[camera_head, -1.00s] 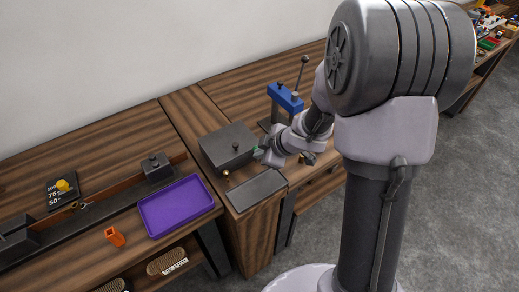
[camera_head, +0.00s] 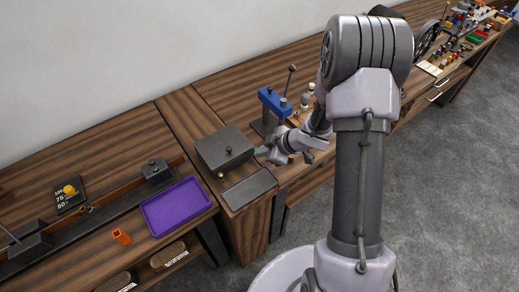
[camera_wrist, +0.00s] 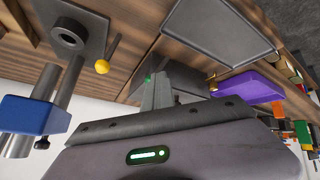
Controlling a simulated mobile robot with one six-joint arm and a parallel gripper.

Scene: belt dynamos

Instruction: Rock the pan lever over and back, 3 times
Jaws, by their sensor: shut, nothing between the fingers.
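My gripper (camera_head: 261,150) is shut and empty, beside the right side of a dark grey lidded box (camera_head: 225,149). Its closed fingers (camera_wrist: 157,88) show in front of that box in the wrist view. A small brass knob (camera_head: 221,175) sits at the box's front corner, beside a flat dark pan-like plate (camera_head: 248,188). The wrist view also shows a thin lever with a yellow ball (camera_wrist: 102,66) near the press base. My fingers are apart from both knobs in the wrist view. I cannot tell for certain which one is the pan lever.
A blue press (camera_head: 276,102) with a tall handle stands behind my gripper. A purple tray (camera_head: 207,209), an orange part (camera_head: 121,237) and a grey block (camera_head: 156,171) are on the left bench. A dark box with a rod (camera_head: 30,241) is at the far left.

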